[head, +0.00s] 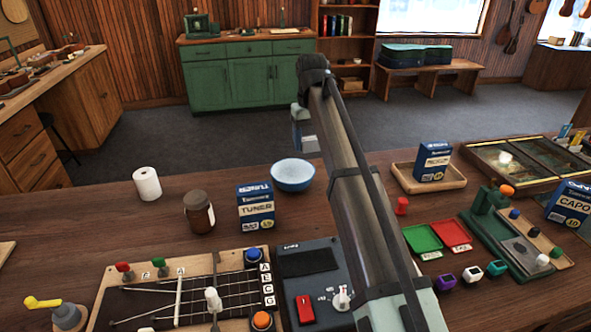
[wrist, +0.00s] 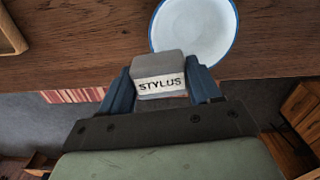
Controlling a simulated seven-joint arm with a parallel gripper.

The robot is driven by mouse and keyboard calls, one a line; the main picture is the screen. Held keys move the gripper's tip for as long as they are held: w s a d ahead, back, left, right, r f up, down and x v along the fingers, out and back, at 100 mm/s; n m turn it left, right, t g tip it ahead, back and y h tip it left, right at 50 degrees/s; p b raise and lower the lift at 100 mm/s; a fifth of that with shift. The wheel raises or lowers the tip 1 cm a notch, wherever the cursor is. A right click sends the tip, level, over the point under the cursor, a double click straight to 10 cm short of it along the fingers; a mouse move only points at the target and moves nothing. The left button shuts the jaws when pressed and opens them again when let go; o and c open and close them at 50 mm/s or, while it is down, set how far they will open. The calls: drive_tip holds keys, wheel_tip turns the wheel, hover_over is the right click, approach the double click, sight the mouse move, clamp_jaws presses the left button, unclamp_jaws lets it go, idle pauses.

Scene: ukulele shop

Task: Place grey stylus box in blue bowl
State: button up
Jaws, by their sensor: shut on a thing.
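The grey stylus box (wrist: 158,66), with a white "STYLUS" label, is held between the two blue fingers of my gripper (wrist: 161,86) in the wrist view. In the head view the small grey box (head: 310,144) shows beside my arm, raised above the table, with the gripper partly hidden by the arm. The blue bowl (head: 292,176) stands upright on the table, just below and left of the box in the head view. Its pale inside and blue rim show in the wrist view (wrist: 200,28), partly covered by the box.
A blue tuner box (head: 256,207) and a brown jar (head: 199,212) stand left of the bowl. A wooden tray (head: 458,181) with a blue box is to the right. A fretboard panel (head: 185,300) and control unit (head: 318,290) lie in front.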

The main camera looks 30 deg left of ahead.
drive_tip(key=s+a, duration=0.3)
drive_tip(key=s, duration=0.1)
drive_tip(key=m, duration=0.1)
approach(293, 176)
drive_tip(key=shift+s+d+f, duration=0.25)
drive_tip(key=shift+s+f, duration=0.2)
drive_tip(key=shift+f, duration=0.5)
drive_tip(key=shift+s+d+f, duration=0.3)
drive_tip(key=shift+s+f, duration=0.15)
drive_tip(key=shift+f, duration=0.55)
drive_tip(key=shift+s+d+f, duration=0.25)
drive_tip(key=shift+s+f, duration=0.15)
drive_tip(key=shift+f, duration=0.55)
drive_tip(key=shift+s+f, duration=0.1)
drive_tip(key=shift+f, duration=0.55)
drive_tip(key=o, duration=0.8)
drive_tip(key=shift+d, duration=0.1)
drive_tip(key=shift+c, duration=0.2)
wheel_tip(293, 176, up, 13)
drive_tip(key=shift+r, duration=0.15)
